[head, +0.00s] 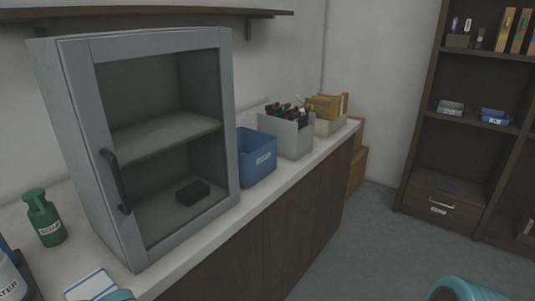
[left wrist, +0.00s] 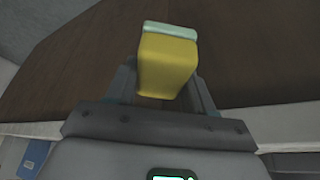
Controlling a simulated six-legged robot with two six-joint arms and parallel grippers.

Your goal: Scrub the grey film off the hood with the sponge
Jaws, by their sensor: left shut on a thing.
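A yellow sponge (left wrist: 167,68) with a pale green pad on its far end is held upright between the fingers of my left gripper (left wrist: 163,92) in the left wrist view. My left gripper is shut on it. No gripper shows in the head view, and my right gripper is out of view. A grey-framed cabinet (head: 70,120) with a closed, see-through door and a black handle stands on the counter. Whether this is the hood I cannot tell. I cannot make out a distinct grey film on it. A dark block (head: 193,192) lies inside on its floor.
A green soap bottle (head: 45,220) stands left of the cabinet, with a partly seen water bottle (head: 12,280) nearer. A blue bin (head: 257,157) and a grey bin (head: 292,138) stand right of it on the counter (head: 215,222). A bookshelf (head: 418,140) stands across open floor.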

